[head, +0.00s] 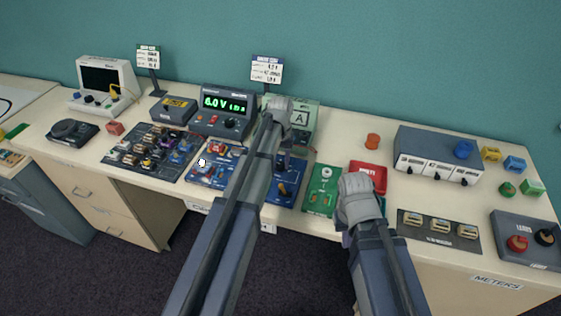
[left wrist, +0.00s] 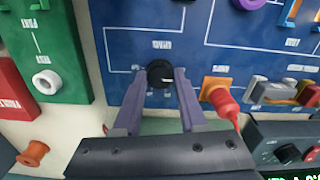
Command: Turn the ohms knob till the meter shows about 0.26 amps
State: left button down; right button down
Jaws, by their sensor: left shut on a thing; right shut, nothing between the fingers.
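The black ohms knob (left wrist: 157,71) sits on the blue circuit board (left wrist: 130,25), with a white mark pointing right in the left wrist view. My left gripper (left wrist: 160,78) has a purple finger on each side of the knob and is shut on it. In the head view my left arm reaches over the board (head: 290,188) and hides the knob. The meter marked A (head: 302,117) stands behind, partly covered by my left wrist; its reading cannot be made out. My right gripper (head: 361,196) hovers over the red and green boards, shut and empty, its fingertips largely hidden.
A power supply (head: 227,112) shows 6.0 V in green. A green board (head: 322,190) and a red box (head: 369,172) lie right of the blue board. In the left wrist view a red plug (left wrist: 222,102) with a cable is close beside the right finger.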

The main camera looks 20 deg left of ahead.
aim_at(280, 164)
pick_arm(q)
jog(key=shift+c, duration=2.3)
grip_release()
jog(key=shift+r, duration=0.15)
notch_tip(280, 164, up, 8)
jog(key=p, duration=0.8)
jog(key=shift+f, duration=0.2)
